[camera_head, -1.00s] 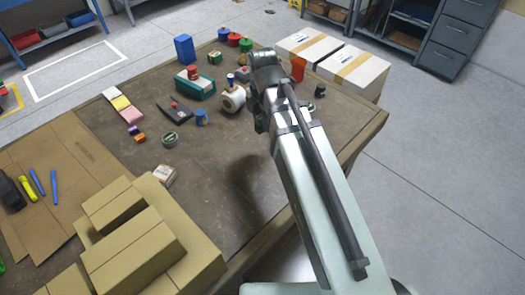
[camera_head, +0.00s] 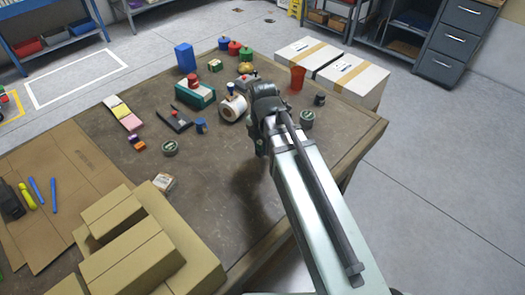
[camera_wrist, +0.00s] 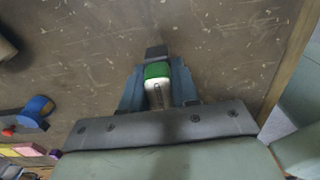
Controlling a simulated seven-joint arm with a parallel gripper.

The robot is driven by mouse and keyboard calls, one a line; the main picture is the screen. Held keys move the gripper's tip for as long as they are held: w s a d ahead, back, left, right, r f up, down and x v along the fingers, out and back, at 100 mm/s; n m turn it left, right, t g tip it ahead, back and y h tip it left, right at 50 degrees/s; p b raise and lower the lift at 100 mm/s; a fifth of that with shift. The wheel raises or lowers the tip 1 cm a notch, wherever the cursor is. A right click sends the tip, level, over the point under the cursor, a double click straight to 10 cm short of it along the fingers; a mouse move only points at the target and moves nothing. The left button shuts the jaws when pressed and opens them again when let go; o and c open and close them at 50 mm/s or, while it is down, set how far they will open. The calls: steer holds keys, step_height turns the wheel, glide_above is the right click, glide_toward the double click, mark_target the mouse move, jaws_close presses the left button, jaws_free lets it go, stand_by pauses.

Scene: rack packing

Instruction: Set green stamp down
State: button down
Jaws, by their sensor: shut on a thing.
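The green stamp (camera_wrist: 158,72) shows in the wrist view with a green band and a pale body. It sits between the two fingers of my gripper (camera_wrist: 158,88), which is shut on it. A dark block shows at its far end; I cannot tell whether that is part of the stamp. Brown tabletop (camera_wrist: 100,70) lies beyond it, and I cannot tell whether the stamp touches it. In the head view my gripper (camera_head: 262,146) is over the right part of the table, largely hidden by my arm, and the stamp cannot be made out clearly.
The table in front of my gripper is clear; cardboard boxes (camera_head: 130,262) fill the near left.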

steer(key=shift+f, duration=1.6)
steer(key=shift+f, duration=0.1)
steer(key=c, duration=0.8)
jaws_free()
steer(key=shift+c, duration=0.2)
steer(key=shift+r, duration=6.15)
